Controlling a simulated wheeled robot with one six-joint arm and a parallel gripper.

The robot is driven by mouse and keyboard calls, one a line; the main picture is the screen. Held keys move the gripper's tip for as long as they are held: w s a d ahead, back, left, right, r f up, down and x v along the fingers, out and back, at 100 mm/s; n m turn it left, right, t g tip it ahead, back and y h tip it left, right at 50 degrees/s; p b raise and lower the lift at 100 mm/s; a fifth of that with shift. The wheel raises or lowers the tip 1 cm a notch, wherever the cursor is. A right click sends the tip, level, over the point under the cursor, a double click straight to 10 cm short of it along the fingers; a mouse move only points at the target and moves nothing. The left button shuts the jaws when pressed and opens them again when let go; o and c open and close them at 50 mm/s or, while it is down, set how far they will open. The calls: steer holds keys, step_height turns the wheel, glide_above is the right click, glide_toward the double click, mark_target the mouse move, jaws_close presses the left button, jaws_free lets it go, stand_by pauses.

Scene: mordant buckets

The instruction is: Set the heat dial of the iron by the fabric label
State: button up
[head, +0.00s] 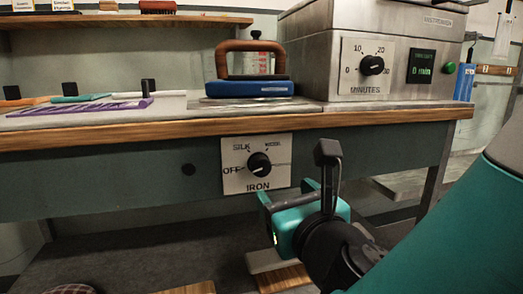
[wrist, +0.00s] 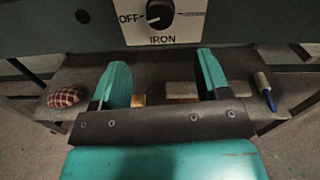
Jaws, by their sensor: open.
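The iron's heat dial (head: 259,164) is a black knob on a white plate (head: 234,182) on the bench front, marked OFF, SILK and another word, blurred, at upper right. The iron (head: 248,89), blue with a brown handle, stands on the bench above.
A metal box with a MINUTES dial (head: 371,65) stands on the bench at right. The wooden bench edge (head: 180,126) overhangs the panel. A lower shelf (wrist: 75,78) holds a checked round object (wrist: 65,97). The space before the dial plate looks clear.

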mark_target(262, 169)
steer(key=x, duration=1.1)
steer(key=shift+w+a+f+p, duration=0.1)
steer(key=shift+w+p, duration=0.2)
steer(key=shift+w, duration=0.05)
steer(key=c, duration=0.8)
steer(key=shift+a, duration=0.25)
steer(key=shift+c, duration=0.6)
steer(key=shift+d, duration=0.25)
